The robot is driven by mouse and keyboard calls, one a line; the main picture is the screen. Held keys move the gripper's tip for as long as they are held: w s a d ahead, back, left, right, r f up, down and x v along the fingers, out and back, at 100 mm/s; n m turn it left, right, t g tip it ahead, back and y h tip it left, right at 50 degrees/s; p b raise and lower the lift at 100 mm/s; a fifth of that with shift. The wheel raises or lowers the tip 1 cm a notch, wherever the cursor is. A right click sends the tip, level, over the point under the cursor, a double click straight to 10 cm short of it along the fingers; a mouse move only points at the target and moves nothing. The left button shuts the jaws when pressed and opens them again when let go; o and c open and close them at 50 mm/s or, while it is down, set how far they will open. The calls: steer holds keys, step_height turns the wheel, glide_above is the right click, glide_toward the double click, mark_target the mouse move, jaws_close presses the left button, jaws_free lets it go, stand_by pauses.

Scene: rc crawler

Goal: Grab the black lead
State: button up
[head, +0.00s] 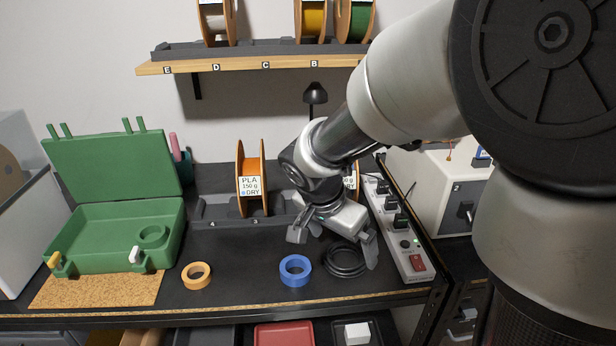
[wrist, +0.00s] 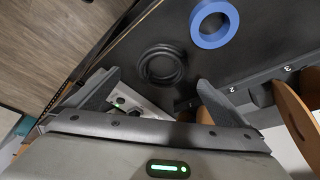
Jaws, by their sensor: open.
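The black lead (head: 345,274) lies coiled flat on the dark bench top, between the blue tape roll and the power strip. In the wrist view the coil (wrist: 144,67) shows whole, ahead of and between the fingertips. My gripper (head: 333,247) is open and empty, above the coil and apart from it; in the head view it covers part of the coil's far side. Both fingers of my gripper (wrist: 157,82) show spread wide in the wrist view.
A blue tape roll (head: 295,283) and an orange tape roll (head: 184,279) lie left of the coil. A power strip (head: 409,265) stands close on its right. A spool (head: 239,207) sits in a rack behind. An open green case (head: 100,240) stands at left.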

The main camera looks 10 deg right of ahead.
steer(key=shift+w+b+x, duration=0.15)
steer(key=shift+x, duration=1.35)
steer(key=shift+w+b+x, duration=0.1)
steer(key=shift+b+x, duration=0.05)
steer(key=shift+x, duration=1.4)
steer(key=shift+r, duration=0.15)
steer(key=c, duration=1.2)
